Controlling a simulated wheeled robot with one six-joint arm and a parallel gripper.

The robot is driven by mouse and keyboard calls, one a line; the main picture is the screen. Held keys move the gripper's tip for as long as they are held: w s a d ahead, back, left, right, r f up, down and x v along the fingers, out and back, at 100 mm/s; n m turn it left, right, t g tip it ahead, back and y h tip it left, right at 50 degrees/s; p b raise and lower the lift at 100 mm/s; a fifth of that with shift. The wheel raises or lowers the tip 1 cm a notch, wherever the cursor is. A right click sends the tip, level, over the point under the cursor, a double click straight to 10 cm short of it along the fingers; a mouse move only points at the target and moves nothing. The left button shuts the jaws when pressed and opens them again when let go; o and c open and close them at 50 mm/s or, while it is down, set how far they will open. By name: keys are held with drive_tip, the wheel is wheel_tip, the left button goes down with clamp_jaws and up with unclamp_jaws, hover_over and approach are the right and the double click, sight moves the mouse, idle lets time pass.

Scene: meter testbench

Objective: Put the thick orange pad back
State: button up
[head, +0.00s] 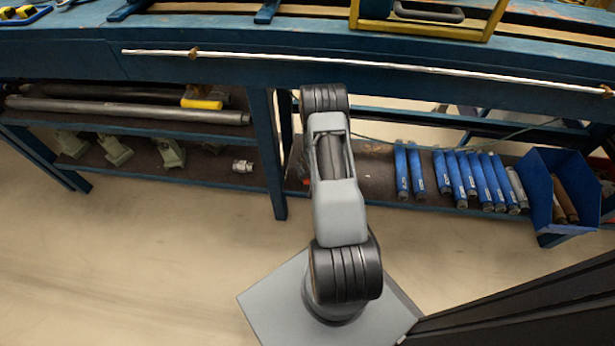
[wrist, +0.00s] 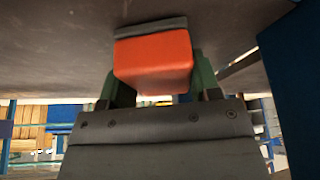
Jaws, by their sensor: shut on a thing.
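The thick orange pad (wrist: 153,62) is in the middle of the wrist view, a blocky orange piece with a dark grey layer at its far end. My gripper (wrist: 155,80) is shut on it, with a green finger on each side. The grey end lies close against a dark brown board (wrist: 60,40); I cannot tell whether they touch. In the head view my own arm hides the gripper and nearly all of the pad, over the lower shelf (head: 375,165) of the blue bench.
The blue bench (head: 80,55) has a long metal rod (head: 400,68) along its front edge. Several blue cylinders (head: 445,172) and a blue bin (head: 545,185) are on the shelf to the right. A bench leg (head: 265,150) stands left of my arm. The floor in front is clear.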

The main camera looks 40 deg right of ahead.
drive_tip(key=shift+f, duration=0.1)
drive_tip(key=shift+f, duration=0.1)
drive_tip(key=shift+f, duration=0.1)
drive_tip(key=o, duration=0.8)
drive_tip(key=shift+o, duration=0.2)
